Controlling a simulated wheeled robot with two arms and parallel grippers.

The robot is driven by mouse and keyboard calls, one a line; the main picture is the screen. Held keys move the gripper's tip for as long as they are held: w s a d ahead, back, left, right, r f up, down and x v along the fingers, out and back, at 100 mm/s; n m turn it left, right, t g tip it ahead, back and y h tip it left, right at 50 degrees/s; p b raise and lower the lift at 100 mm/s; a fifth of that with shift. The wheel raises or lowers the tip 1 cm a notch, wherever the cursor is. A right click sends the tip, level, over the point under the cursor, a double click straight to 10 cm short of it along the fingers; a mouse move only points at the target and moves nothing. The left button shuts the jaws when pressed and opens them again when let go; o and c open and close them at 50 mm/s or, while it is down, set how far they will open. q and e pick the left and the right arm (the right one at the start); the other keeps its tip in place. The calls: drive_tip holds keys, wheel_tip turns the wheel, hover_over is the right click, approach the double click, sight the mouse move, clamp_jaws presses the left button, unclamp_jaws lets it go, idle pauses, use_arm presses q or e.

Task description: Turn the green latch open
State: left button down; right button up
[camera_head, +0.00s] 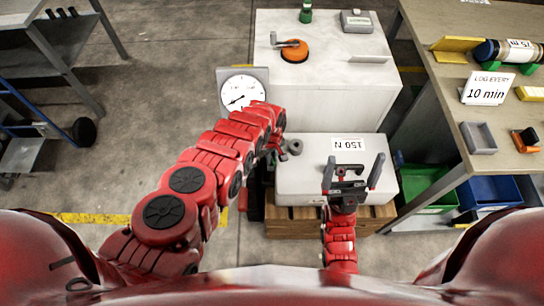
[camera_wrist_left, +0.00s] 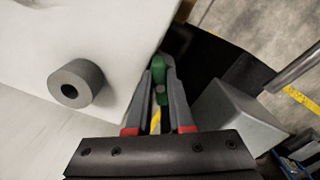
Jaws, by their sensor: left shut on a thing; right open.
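The green latch (camera_wrist_left: 162,68) shows in the left wrist view between the fingers of my left gripper (camera_wrist_left: 160,92), beside the white housing's edge. The gripper is shut on it, and the fingers cover its sides. In the head view my red left arm hides most of the latch, and my left gripper (camera_head: 277,146) is only partly seen beside the white box. My right gripper (camera_head: 352,172) is open and empty over the white box labelled 150 N (camera_head: 309,176).
A grey hollow cylinder (camera_wrist_left: 76,84) sticks out from the white housing near the left gripper. A tall white cabinet (camera_head: 330,90) with an orange-based handle (camera_head: 294,52) stands behind. A dial gauge (camera_head: 240,90) is left of it. A cluttered workbench (camera_head: 440,90) is at right.

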use_arm(q)
drive_tip(key=m, duration=0.6)
drive_tip(key=shift+a, duration=0.15)
drive_tip(key=shift+m, duration=0.3)
drive_tip(key=c, duration=0.8)
unclamp_jaws()
drive_tip(key=shift+r, duration=0.1)
wheel_tip(320, 180, up, 17)
drive_tip(key=shift+p, duration=0.3)
drive_tip(key=shift+r, duration=0.15)
